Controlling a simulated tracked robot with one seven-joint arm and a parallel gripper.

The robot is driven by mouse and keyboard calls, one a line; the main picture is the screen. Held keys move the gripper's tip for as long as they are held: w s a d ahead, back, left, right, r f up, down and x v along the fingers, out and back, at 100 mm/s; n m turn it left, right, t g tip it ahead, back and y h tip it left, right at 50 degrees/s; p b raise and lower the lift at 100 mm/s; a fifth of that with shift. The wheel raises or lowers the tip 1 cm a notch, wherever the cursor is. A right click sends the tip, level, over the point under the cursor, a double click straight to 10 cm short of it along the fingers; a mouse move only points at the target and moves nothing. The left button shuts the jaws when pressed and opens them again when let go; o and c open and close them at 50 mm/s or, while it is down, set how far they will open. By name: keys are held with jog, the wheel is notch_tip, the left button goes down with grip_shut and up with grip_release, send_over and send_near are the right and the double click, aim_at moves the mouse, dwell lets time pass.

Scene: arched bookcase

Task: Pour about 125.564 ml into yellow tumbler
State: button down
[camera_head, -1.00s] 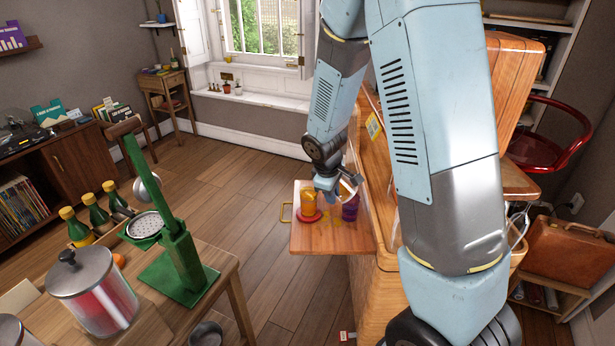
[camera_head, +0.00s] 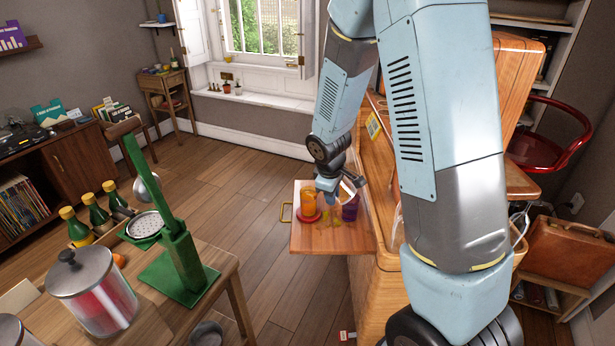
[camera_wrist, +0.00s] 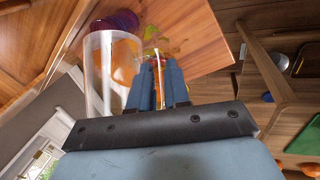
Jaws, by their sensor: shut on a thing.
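A purple tumbler (camera_head: 350,208) stands right of the yellow one and also shows in the wrist view (camera_wrist: 122,20).
Yellow-green patches (camera_head: 331,222) mark the leaf near the tumblers. The wooden bookcase (camera_head: 372,290) rises close on the right. A table (camera_head: 150,320) at front left holds a green press (camera_head: 180,262), a lidded jar (camera_head: 95,290) and bottles (camera_head: 76,226). Open floor lies between.

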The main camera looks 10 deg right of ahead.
aim_at(341, 198)
jog(key=shift+d+f+y, duration=0.1)
jog(key=shift+f+y, duration=0.4)
jog(key=shift+f+p, duration=0.2)
jog(key=shift+p, duration=0.2)
jog(key=shift+s+d+r+t+y+p, duration=0.15)
jog(key=shift+d+t+y+p, duration=0.2)
jog(key=shift+y+p, duration=0.55)
jog(key=shift+d+f+t+y+p, duration=0.2)
jog(key=shift+y+p, duration=0.25)
jog(key=shift+y, duration=0.15)
jog(key=shift+d+f+t+y+p, duration=0.1)
jog(key=shift+f+y+p, duration=0.1)
jog(key=shift+y+p, duration=0.3)
dwell(0.6)
jog(key=shift+d+r+t+y+p, duration=0.1)
jog(key=shift+d+t+y+p, duration=0.15)
jog(key=shift+y, duration=0.35)
jog(key=shift+d+t+y+p, duration=0.2)
jog(key=shift+y+p, duration=0.15)
jog(key=shift+y, duration=0.25)
jog(key=shift+w+d+r+y+p, duration=0.15)
jog(key=shift+w+y+p, duration=0.05)
jog(key=shift+y+p, duration=0.25)
jog(key=shift+d+r+t+y, duration=0.2)
jog(key=shift+t+y, duration=0.05)
jog(key=shift+t, duration=0.15)
